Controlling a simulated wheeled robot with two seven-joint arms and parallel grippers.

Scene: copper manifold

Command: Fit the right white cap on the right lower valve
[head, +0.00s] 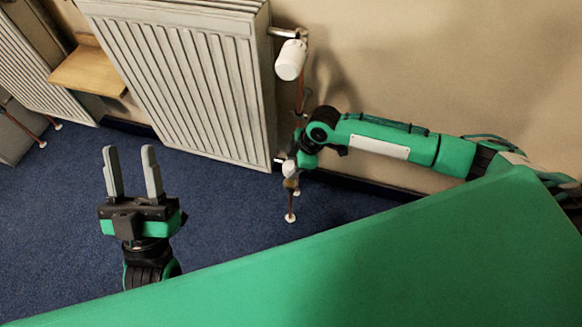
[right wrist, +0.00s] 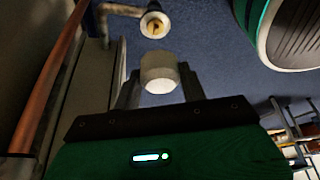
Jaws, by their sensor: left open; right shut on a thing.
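The white cap (right wrist: 160,75) sits between the two fingers of my right gripper (right wrist: 160,88), which is shut on it. In the head view the cap (head: 290,169) is a small white shape by the radiator's lower right corner, with my right gripper (head: 292,164) beside it. The right lower valve shows in the right wrist view as a round pipe end with a brass centre (right wrist: 154,24). A gap shows between it and the cap there. In the head view the valve (head: 291,184) is partly hidden. My left gripper (head: 132,172) is open and empty, fingers up, above the carpet.
A white radiator (head: 190,80) stands against the wall, with a larger white valve head (head: 291,60) at its upper right. Copper pipe (head: 290,205) runs to the floor. A wooden shelf (head: 88,72) is at left. Blue carpet (head: 50,210) is clear around my left gripper.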

